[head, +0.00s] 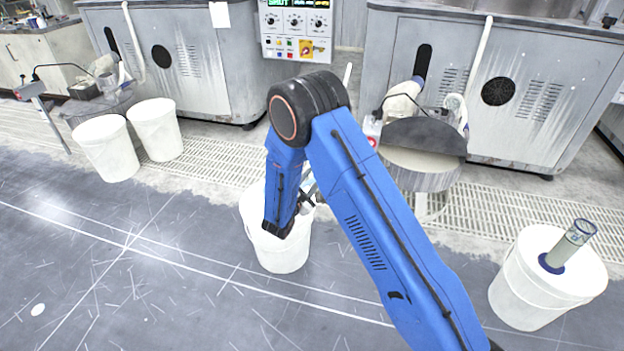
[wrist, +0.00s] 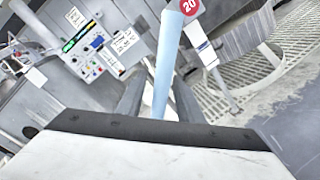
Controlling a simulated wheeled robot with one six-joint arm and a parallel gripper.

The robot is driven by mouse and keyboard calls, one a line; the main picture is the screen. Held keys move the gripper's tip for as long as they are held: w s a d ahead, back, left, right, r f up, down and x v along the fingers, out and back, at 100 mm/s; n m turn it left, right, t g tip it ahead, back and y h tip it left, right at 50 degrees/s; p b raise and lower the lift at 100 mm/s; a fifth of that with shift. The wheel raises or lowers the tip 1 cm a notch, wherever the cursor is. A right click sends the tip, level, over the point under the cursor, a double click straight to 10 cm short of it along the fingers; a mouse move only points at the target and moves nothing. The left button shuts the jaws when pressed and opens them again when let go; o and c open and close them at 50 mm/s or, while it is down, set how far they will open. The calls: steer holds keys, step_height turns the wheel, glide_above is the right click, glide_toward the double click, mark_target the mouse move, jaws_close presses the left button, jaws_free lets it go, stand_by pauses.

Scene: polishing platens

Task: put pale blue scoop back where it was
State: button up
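The pale blue scoop shows in the wrist view as a long pale blue handle (wrist: 164,62) rising between my fingers. My gripper (wrist: 158,88) appears shut on it. The handle is wider toward the top of that view, and its lower end is hidden behind the gripper body. In the head view my gripper (head: 308,193) is over or just behind the right part of a white bucket (head: 282,250). My blue arm covers much of that area, and I cannot clearly make out the scoop there.
Two white buckets (head: 106,150) (head: 156,130) stand at left. A lidded white bucket (head: 530,290) at right carries a clear cylinder (head: 568,247) with blue ends. A round stand (head: 425,168) is behind my arm. Grey machines (head: 180,50) line the back.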

steer(key=shift+r, duration=0.1)
steer(key=v, duration=1.2)
steer(key=s+d+r+m+g+h, duration=0.35)
steer(key=d+r+m+g, duration=0.25)
steer(key=d+r, duration=0.8)
steer(key=s+d+r+m+g+y, duration=0.1)
steer(key=s+d+r+m+g, duration=0.3)
steer(key=s+d, duration=0.45)
steer(key=s+d+r+m+g+y, duration=0.2)
steer(key=s+d+r+m+g, duration=0.15)
steer(key=s+d, duration=0.5)
steer(key=s+a+r+m+t+y, duration=0.1)
steer(key=s+r+m+y, duration=0.2)
steer(key=s, duration=0.6)
steer(key=s+a+r+m+t+y, duration=0.1)
steer(key=s+r+m+y, duration=0.2)
steer(key=s+y, duration=0.3)
steer(key=s+m, duration=0.1)
steer(key=s, duration=0.3)
steer(key=shift+s+a+m+t, duration=0.15)
steer(key=shift+s+m+t, duration=0.05)
steer(key=shift+m+t, duration=0.15)
